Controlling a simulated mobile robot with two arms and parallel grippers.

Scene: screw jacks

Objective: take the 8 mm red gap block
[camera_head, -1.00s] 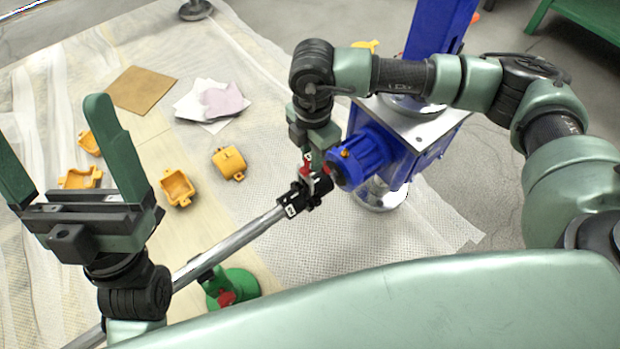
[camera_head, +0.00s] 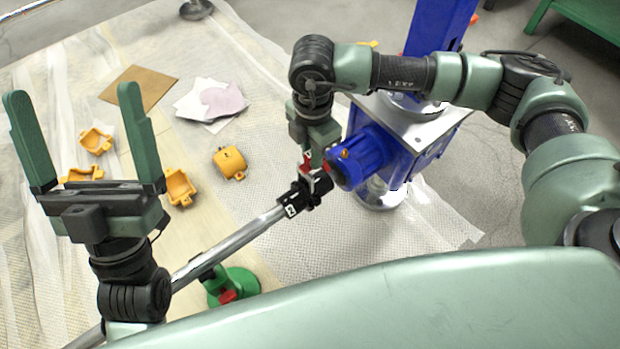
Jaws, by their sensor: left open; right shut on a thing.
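A small red block with a white patch (camera_head: 307,164) shows at the tips of my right gripper (camera_head: 312,163). The gripper is shut on it, and its fingers hide part of it. Any size marking on it is too small to read. The block is beside the black coupling (camera_head: 303,196) on the end of a steel shaft (camera_head: 235,238), close to the blue jack gearbox (camera_head: 365,158). I cannot tell if it touches either. My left gripper (camera_head: 73,93) is open and empty at the far left, fingers pointing up the picture, well away from the block.
Several orange housing pieces (camera_head: 230,163) lie on the mat near my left gripper. A green stand (camera_head: 236,284) with a red knob is by the shaft. Cloths (camera_head: 208,102) and a brown sheet (camera_head: 140,87) lie behind. The mat right of the shaft is clear.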

